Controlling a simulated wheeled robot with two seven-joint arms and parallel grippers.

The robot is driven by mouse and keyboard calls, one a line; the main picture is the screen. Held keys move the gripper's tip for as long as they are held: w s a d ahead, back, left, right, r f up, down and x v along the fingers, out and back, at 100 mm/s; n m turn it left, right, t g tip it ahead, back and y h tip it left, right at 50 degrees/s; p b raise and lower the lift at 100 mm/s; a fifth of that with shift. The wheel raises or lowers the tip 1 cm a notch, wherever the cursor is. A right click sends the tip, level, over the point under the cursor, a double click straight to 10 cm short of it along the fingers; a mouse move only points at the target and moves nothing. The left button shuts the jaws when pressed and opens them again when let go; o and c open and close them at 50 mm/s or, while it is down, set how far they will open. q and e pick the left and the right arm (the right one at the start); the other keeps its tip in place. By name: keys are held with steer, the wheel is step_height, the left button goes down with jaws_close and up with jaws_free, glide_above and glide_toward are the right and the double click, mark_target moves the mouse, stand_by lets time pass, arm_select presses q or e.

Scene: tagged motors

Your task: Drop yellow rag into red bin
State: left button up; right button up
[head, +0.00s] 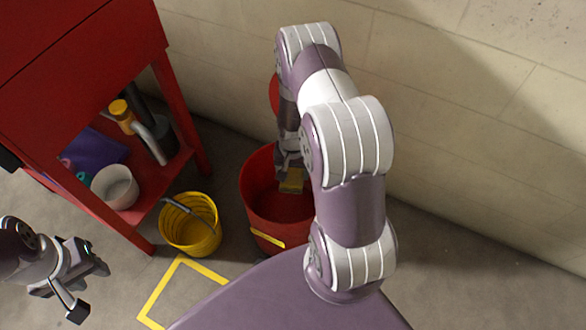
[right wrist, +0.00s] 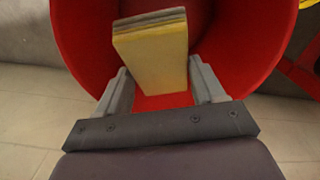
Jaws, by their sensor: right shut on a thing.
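The yellow rag (right wrist: 152,58), a folded block with greyish layers at its end, is held between the fingers of my right gripper (right wrist: 160,85) in the right wrist view. In the head view the rag (head: 291,183) shows small below my right gripper (head: 289,168), over the opening of the red bin (head: 262,238). The red bin's inner wall (right wrist: 245,45) surrounds the rag in the right wrist view. My left gripper (head: 90,285) is at the lower left in the head view, its fingers apart and empty, away from the bin.
A yellow bucket (head: 190,240) stands left of the red bin. A red cart (head: 75,60) with a white bowl (head: 115,187) and a purple item (head: 93,150) on its shelf is at the left. Yellow tape (head: 155,290) marks the floor. A block wall (head: 470,110) is behind.

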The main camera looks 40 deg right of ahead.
steer(key=o, duration=1.1)
step_height(320, 180, up, 13)
steer(key=p, duration=0.5)
steer(key=shift+f, duration=0.1)
